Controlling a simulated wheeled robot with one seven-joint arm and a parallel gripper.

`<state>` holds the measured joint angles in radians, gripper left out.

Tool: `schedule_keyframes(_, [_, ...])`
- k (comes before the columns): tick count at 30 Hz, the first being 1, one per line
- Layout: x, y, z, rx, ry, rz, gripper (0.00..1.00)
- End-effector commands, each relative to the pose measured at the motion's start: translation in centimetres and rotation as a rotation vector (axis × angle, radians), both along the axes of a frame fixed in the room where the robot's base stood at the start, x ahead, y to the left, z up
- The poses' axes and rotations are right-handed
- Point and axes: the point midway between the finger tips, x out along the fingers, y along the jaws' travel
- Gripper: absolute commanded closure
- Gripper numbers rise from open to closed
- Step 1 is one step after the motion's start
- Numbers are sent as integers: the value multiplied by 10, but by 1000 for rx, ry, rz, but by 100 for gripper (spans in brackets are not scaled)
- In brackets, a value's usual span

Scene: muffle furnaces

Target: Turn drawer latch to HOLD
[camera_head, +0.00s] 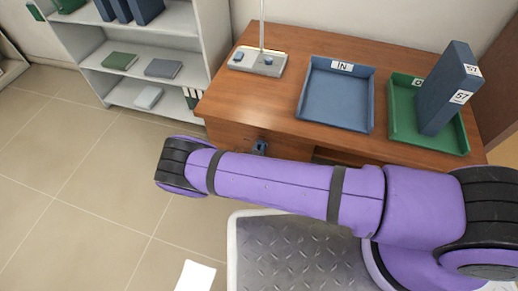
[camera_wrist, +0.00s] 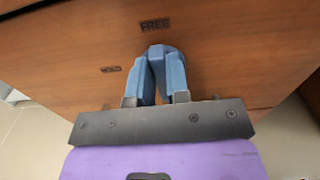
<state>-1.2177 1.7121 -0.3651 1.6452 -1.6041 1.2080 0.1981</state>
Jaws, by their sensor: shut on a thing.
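In the wrist view, my gripper (camera_wrist: 162,62) has its two blue fingers closed on the drawer latch (camera_wrist: 165,48), a small blue-grey piece on the wooden drawer front (camera_wrist: 225,70). The fingers cover most of the latch, so its exact shape is hidden. The dark label FREE (camera_wrist: 155,24) is just above the latch. The label HOLD (camera_wrist: 110,69) is to its left and lower. The latch lies nearest FREE. In the head view, a small blue part (camera_head: 260,147) shows at the desk front, above my purple arm; the arm hides the rest.
The wooden desk (camera_head: 240,103) bears a blue IN tray (camera_head: 335,95), a green tray (camera_head: 400,135) with a blue binder (camera_head: 447,92), and a lamp base (camera_head: 257,61). A grey shelf (camera_head: 150,55) stands at the left. Tiled floor (camera_head: 80,190) is free at the left; a paper (camera_head: 195,277) lies in front.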

Motion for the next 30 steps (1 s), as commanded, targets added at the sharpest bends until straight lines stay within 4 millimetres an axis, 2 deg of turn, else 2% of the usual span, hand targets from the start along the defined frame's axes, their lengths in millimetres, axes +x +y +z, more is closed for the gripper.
schedule_keyframes(11, [1,4,-1,-212,78,0,100])
schedule_keyframes(30, [4,10,-6,-784,285,1,100])
